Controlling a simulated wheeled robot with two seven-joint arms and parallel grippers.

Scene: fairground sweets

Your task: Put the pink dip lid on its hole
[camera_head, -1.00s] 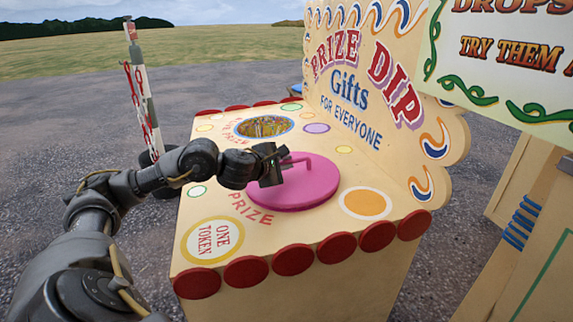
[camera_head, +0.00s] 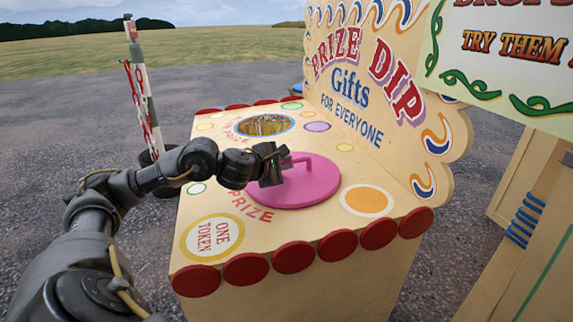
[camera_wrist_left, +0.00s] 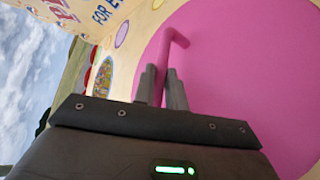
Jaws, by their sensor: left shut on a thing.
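The pink dip lid (camera_head: 305,190) is a flat round disc with a bar handle, over the near part of the cream prize dip counter top. My left gripper (camera_head: 276,167) is shut on the lid's pink handle (camera_wrist_left: 175,45), and its two fingers flank the bar in the left wrist view. I cannot tell whether the lid touches the counter or hangs just above it. The round hole (camera_head: 264,126) lies farther back on the counter, left of the lid. It is uncovered, with colourful contents inside. My right gripper is not in view.
The counter (camera_head: 320,222) has red discs along its edge and painted circles. An upright PRIZE DIP signboard (camera_head: 365,85) stands along its right side. A red and white post (camera_head: 146,90) stands behind my left arm. Another stall (camera_head: 545,190) is at the right.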

